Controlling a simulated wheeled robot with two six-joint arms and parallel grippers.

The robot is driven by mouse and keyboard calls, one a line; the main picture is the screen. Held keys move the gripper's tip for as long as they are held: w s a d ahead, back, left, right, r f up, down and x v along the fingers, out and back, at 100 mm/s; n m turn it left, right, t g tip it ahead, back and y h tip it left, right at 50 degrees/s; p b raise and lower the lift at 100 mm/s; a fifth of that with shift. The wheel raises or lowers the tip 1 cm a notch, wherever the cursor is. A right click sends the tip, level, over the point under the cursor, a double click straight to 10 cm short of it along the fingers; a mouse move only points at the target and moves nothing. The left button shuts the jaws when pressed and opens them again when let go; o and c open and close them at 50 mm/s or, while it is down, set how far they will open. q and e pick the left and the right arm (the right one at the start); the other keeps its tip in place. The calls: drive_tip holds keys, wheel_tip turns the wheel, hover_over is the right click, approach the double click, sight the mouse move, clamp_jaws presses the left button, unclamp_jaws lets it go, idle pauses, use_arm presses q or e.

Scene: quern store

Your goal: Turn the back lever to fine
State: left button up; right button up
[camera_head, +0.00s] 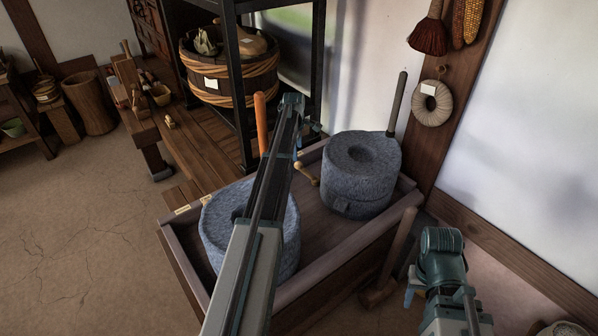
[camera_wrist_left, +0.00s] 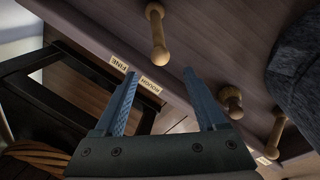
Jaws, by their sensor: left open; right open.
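A pale wooden lever (camera_head: 307,173) shows in the head view at the back rim of the trough, between the two stone querns. The left wrist view shows a long knobbed wooden lever (camera_wrist_left: 157,35) and a shorter knobbed one (camera_wrist_left: 232,102); I cannot tell which is the back lever. A FINE label (camera_wrist_left: 119,64) and a ROUGH label (camera_wrist_left: 150,87) sit on the rim. My left gripper (camera_head: 313,127) is open above the back rim; its fingers (camera_wrist_left: 160,75) show apart and empty, with no lever between them. My right gripper (camera_head: 412,287) is low at the right, its fingers hardly visible.
The left quern (camera_head: 222,215) is partly hidden by my left arm; the right quern (camera_head: 360,175) stands clear. A black shelf frame (camera_head: 240,80) with a roped tub (camera_head: 215,80) stands close behind. The trough floor (camera_head: 320,235) is partly bare.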

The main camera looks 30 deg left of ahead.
sight(308, 173)
use_arm(q)
drive_tip(key=f+b, duration=0.4)
drive_tip(key=w+f+b, duration=0.1)
drive_tip(key=f+b, duration=0.3)
drive_tip(key=w+f+b, duration=0.1)
drive_tip(key=f+b, duration=0.3)
drive_tip(key=f, duration=0.1)
drive_tip(key=shift+w+a+f+b, duration=0.1)
drive_tip(key=shift+w+a+b, duration=0.2)
drive_tip(key=shift+b, duration=0.1)
clamp_jaws()
drive_tip(key=shift+s, duration=0.1)
idle(0.9)
